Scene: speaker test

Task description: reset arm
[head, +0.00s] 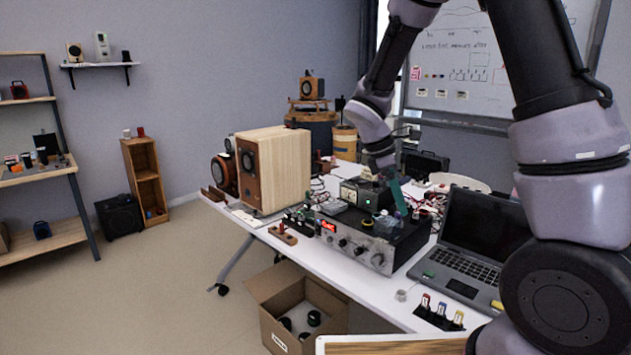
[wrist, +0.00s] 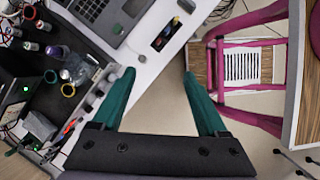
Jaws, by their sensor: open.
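My gripper (wrist: 159,75) is open, its two teal fingers spread wide with nothing between them in the wrist view. In the head view my gripper (head: 398,196) hangs over the black amplifier (head: 350,245) on the white table (head: 262,238), with one teal finger showing. I cannot tell how far its tips are above the amplifier. My arm comes in from the upper right, bends high and reaches down to the table. In the wrist view the table edge and floor lie below the gap between the fingers.
A wooden speaker (head: 285,170) stands left of the amplifier. An open laptop (head: 470,245) is at its right. Small bottles (wrist: 75,70) stand close left of the fingers. A cardboard box (head: 290,305) sits on the floor. A pink-framed chair (wrist: 250,65) is at the right.

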